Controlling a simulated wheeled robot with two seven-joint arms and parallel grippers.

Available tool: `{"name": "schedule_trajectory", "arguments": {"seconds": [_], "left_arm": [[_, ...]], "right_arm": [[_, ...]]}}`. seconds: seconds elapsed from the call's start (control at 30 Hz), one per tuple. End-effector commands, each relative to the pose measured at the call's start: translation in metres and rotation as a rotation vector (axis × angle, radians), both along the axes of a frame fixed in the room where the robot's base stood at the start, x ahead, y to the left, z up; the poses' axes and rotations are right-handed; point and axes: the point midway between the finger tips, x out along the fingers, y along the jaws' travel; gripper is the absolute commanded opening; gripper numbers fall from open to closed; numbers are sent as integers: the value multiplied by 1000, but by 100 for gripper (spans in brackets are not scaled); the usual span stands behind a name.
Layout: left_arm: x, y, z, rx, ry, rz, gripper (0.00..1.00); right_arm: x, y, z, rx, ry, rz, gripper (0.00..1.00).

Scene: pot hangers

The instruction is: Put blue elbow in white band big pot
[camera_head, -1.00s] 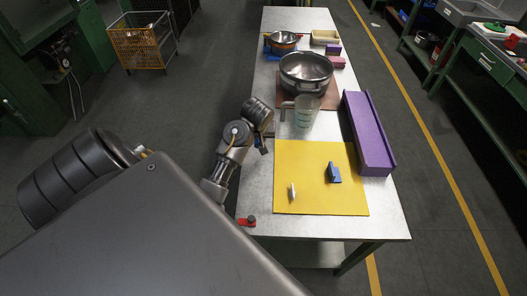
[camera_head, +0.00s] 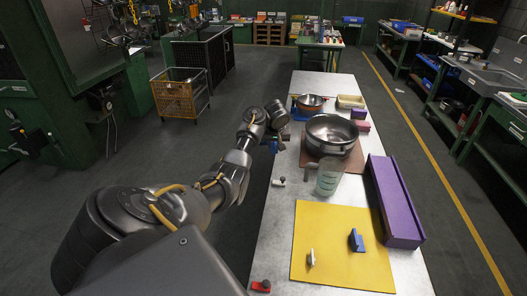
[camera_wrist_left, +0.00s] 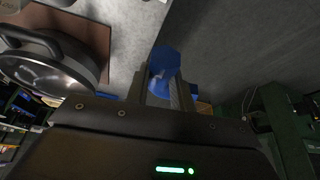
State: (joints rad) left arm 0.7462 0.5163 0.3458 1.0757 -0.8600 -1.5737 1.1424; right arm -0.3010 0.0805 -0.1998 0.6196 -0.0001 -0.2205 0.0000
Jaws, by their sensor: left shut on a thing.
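My left gripper (camera_head: 274,143) is beside the left edge of the table, left of the big pot. In the left wrist view its fingers (camera_wrist_left: 163,92) are shut on a blue piece, the blue elbow (camera_wrist_left: 164,62); its full shape is partly hidden by the fingers. The big metal pot (camera_head: 331,147) stands upright on a brown board, its inside looking empty from here. The pot also shows at the left of the left wrist view (camera_wrist_left: 45,68), apart from the gripper. My right gripper is not in view.
A clear measuring cup (camera_head: 329,178) stands in front of the pot. A long purple box (camera_head: 398,205) lies at the right. A yellow mat (camera_head: 325,268) holds a blue piece (camera_head: 356,240) and a white piece (camera_head: 311,257). A smaller pot (camera_head: 310,104) stands behind.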

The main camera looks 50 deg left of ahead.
Motion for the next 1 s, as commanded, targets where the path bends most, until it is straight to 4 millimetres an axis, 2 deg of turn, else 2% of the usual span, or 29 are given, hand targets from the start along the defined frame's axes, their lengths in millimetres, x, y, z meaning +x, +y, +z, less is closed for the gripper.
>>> {"name": "schedule_trajectory", "arguments": {"seconds": [0.03, 0.2, 0.5, 0.73, 1.0], "left_arm": [[11, -9, 0, 2, 2, -23, 0], [36, -54, -6, 5, 3, -86, 0], [58, -142, 0, 8, -1, -155, 0], [50, -189, -1, 6, -3, -172, 0], [17, -252, -3, 4, -2, -218, 0]], "right_arm": [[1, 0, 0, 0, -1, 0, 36], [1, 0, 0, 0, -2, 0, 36], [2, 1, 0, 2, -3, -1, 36], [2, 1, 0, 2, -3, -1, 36], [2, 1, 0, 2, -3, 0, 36]]}}
